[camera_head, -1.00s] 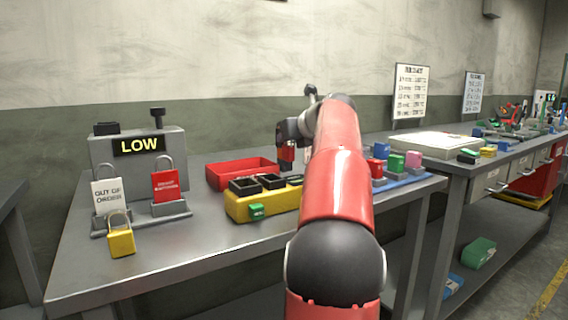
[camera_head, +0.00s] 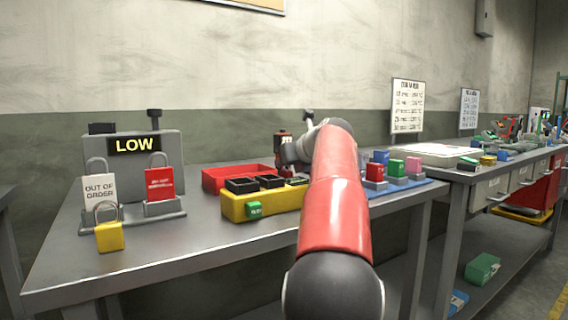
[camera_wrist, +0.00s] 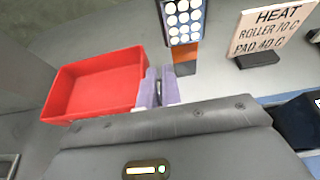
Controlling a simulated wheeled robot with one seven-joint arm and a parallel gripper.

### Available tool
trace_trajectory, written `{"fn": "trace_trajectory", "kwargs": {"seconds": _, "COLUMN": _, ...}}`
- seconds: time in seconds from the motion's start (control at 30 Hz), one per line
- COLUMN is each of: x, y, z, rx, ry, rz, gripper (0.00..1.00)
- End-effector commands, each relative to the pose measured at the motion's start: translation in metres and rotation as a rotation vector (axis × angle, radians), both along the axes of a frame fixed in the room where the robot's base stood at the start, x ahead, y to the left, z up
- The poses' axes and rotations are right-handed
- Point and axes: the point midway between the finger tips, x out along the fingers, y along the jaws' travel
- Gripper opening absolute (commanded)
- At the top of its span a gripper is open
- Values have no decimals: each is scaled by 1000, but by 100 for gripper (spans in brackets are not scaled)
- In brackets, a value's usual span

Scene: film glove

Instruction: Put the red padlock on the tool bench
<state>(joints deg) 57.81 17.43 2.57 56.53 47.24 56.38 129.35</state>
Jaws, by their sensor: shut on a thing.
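My gripper (camera_head: 285,146) is at the end of my red arm, above the left bench and just behind the right end of the red tray (camera_head: 212,181). In the wrist view its pale fingers (camera_wrist: 159,88) are close together beside the red tray (camera_wrist: 60,98). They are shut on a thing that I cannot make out. A red-bodied piece with a grey shackle (camera_head: 160,184) stands at the left station. A small red block (camera_head: 375,169) sits on the blue mat; I cannot tell whether it is a padlock. The tool bench (camera_head: 463,170), with drawers, stands at the right.
A yellow holder (camera_head: 237,209) with black cups and a yellow padlock (camera_head: 109,237) are on the left bench.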

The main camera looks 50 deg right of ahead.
Motion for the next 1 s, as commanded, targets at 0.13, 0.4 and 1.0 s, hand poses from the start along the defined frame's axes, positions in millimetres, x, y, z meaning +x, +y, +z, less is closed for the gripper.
{"fn": "trace_trajectory", "kwargs": {"seconds": 0.13, "x": 0, "y": 0, "z": 0, "rx": 0, "ry": 0, "rz": 0, "gripper": 15}}
{"fn": "trace_trajectory", "kwargs": {"seconds": 0.4, "x": 0, "y": 0, "z": 3, "rx": 0, "ry": -1, "rz": 0, "gripper": 15}}
{"fn": "trace_trajectory", "kwargs": {"seconds": 1.0, "x": -96, "y": 23, "z": 44, "rx": 0, "ry": -1, "rz": -2, "gripper": 15}}
